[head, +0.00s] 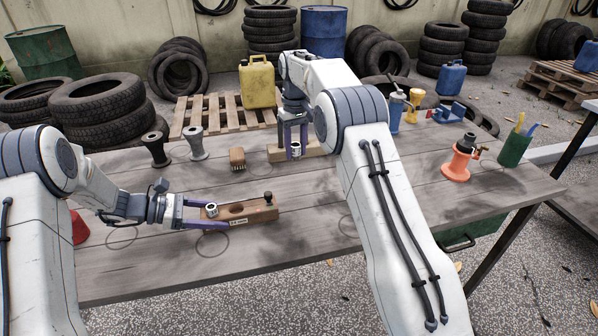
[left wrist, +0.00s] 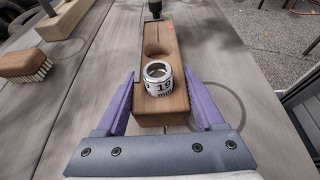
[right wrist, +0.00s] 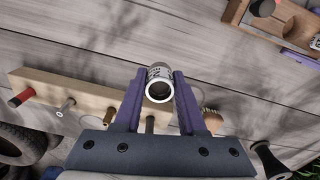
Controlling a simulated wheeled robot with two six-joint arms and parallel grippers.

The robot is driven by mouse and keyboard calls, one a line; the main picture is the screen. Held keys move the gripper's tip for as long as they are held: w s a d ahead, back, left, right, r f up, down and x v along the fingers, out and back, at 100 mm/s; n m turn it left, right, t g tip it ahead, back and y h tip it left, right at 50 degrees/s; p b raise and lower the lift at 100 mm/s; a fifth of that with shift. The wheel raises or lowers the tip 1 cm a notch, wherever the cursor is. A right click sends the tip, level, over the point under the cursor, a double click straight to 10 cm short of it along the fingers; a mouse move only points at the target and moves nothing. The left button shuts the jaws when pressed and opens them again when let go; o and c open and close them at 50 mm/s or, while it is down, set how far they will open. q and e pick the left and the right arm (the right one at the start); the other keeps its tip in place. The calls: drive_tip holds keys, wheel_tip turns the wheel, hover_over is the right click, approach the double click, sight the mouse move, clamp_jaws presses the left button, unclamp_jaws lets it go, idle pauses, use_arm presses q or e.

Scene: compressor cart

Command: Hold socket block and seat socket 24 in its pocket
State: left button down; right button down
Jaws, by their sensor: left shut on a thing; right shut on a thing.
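The socket block (head: 262,215) is a brown wooden block lying on the table. It also shows in the left wrist view (left wrist: 173,105). A silver socket marked 19 (left wrist: 158,88) stands in its near pocket. The pocket beside it (left wrist: 158,48) is empty, and a black knob (left wrist: 155,7) stands at the far end. My left gripper (head: 220,213) is shut on the block's sides. My right gripper (right wrist: 159,95) is shut on another silver socket (right wrist: 160,72), shown also in the head view (head: 296,147); its number is not readable. It is near the pale peg rack, away from the block.
The pale rack (right wrist: 85,92) with several pegs lies at the back. A brush (head: 237,158) and two spools (head: 197,145) stand left of it. An orange jack (head: 460,163) and green cup (head: 515,147) are right. The table's front middle is clear.

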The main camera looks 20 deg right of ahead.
sight(295, 146)
wheel_tip(295, 146, down, 8)
drive_tip(key=shift+r, duration=0.2)
drive_tip(key=shift+f, duration=0.1)
drive_tip(key=shift+c, duration=2.4)
unclamp_jaws()
wheel_tip(295, 146, up, 11)
drive_tip(key=shift+f, duration=0.15)
drive_tip(key=shift+a+r, duration=0.15)
drive_tip(key=shift+r, duration=0.65)
